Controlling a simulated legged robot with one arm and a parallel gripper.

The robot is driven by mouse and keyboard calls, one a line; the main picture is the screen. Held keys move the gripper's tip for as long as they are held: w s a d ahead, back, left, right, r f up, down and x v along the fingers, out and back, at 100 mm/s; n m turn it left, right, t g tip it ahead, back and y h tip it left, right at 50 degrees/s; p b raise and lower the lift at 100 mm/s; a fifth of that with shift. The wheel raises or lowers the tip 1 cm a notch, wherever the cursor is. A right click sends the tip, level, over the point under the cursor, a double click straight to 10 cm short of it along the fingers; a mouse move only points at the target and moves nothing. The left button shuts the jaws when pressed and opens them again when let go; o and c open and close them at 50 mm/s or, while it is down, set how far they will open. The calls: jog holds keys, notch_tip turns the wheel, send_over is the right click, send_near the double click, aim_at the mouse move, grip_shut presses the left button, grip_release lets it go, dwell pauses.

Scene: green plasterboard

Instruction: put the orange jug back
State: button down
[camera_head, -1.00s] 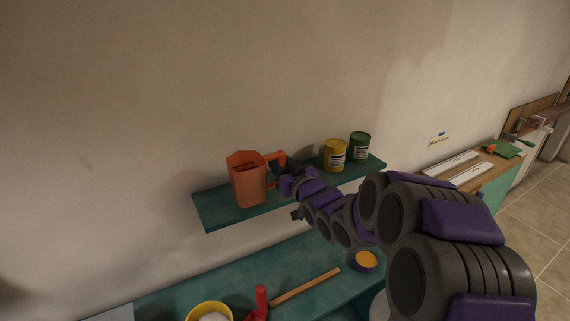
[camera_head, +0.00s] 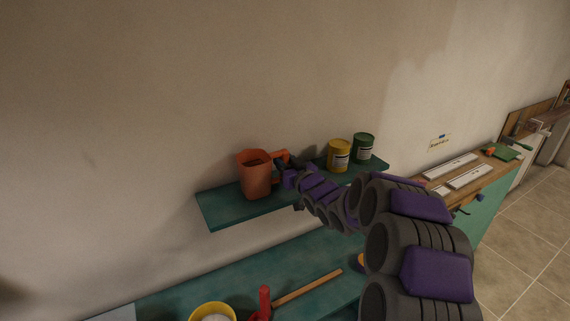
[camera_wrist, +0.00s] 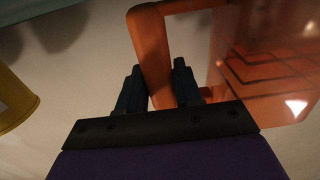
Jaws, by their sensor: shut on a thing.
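The orange jug (camera_head: 256,176) is upright at the left part of the green wall shelf (camera_head: 222,210). Its base overlaps the shelf top in the head view; I cannot tell whether it rests on it or hangs just above. My gripper (camera_head: 293,168) is at the jug's right side, at the handle. In the wrist view my gripper (camera_wrist: 161,88) has its two dark fingers on either side of the orange handle (camera_wrist: 153,50), shut on it. The jug's body (camera_wrist: 268,60) fills the right of that view.
A yellow can (camera_head: 339,156) and a green can (camera_head: 363,148) stand on the shelf's right part. Below is a green bench (camera_head: 240,275) with a yellow bucket (camera_head: 212,312), a red-headed tool (camera_head: 264,300) and a wooden stick (camera_head: 308,287). The shelf's left end is bare.

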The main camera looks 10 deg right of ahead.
jog(key=shift+d, duration=0.25)
jog(key=c, duration=0.8)
grip_release()
jog(key=shift+d, duration=1.25)
jog(key=shift+o, duration=0.2)
jog(key=shift+a, duration=0.85)
jog(key=shift+s+a, duration=0.1)
jog(key=shift+a, duration=0.1)
jog(key=shift+s, duration=0.25)
jog(key=s+d+f+m+g+h, duration=0.15)
jog(key=s+g, duration=0.25)
jog(key=s, duration=0.6)
jog(key=s+d+f+g+h, duration=0.2)
jog(key=s+f+g+h, duration=0.1)
jog(key=s, duration=0.8)
jog(key=s+d+f+m+g+h, duration=0.15)
jog(key=s+g, duration=0.25)
jog(key=s, duration=0.6)
jog(key=s+a+g, duration=0.2)
jog(key=s+g, duration=0.2)
jog(key=s, duration=0.9)
jog(key=s+a+g, duration=0.3)
jog(key=s+g, duration=0.1)
jog(key=s, duration=0.9)
jog(key=shift+s+a+f+m+p, duration=0.25)
jog(key=shift+s+f+m+p, duration=0.05)
jog(key=shift+p, duration=0.05)
